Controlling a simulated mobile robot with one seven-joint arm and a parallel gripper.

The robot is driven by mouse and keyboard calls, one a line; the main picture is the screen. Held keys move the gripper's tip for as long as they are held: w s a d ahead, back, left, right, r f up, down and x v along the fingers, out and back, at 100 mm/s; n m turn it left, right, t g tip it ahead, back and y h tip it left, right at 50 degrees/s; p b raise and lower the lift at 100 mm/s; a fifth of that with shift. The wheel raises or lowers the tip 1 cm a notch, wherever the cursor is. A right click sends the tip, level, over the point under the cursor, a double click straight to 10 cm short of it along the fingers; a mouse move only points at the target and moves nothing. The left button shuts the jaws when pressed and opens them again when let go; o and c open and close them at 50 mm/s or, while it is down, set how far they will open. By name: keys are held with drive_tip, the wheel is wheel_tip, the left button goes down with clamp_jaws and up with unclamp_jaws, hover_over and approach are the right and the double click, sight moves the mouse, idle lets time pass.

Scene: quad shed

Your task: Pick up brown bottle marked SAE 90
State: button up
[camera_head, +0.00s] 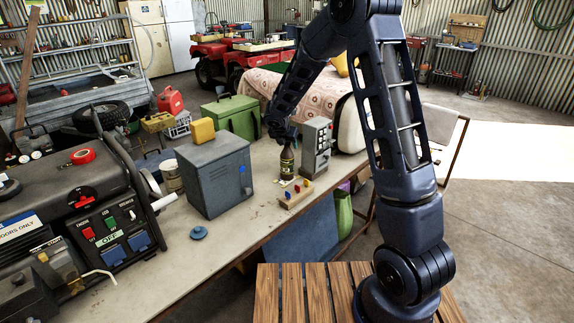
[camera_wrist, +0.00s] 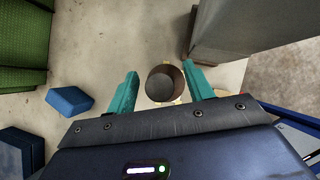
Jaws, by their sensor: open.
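A brown bottle (camera_head: 287,163) with a light label stands upright on the workbench (camera_head: 228,232). Its label text is too small to read. In the wrist view a round brown shape, which looks like the bottle (camera_wrist: 165,84) seen from above, lies between the two teal fingers. My gripper (camera_wrist: 157,86) is open, with one finger on each side of the bottle and a gap showing on both sides. In the head view my gripper (camera_head: 284,134) is just above the bottle, and its fingers are not clearly visible there.
A grey control box (camera_head: 317,146) stands close right of the bottle. A small wooden board with coloured pegs (camera_head: 296,194) lies in front. A grey metal cabinet (camera_head: 215,175) with a yellow item on top stands left. A green toolbox (camera_head: 232,116) is behind.

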drive_tip(key=shift+w+d+f, duration=0.1)
drive_tip(key=shift+w+f, duration=0.25)
drive_tip(key=shift+f, duration=0.2)
clamp_jaws()
drive_tip(key=shift+r, duration=0.1)
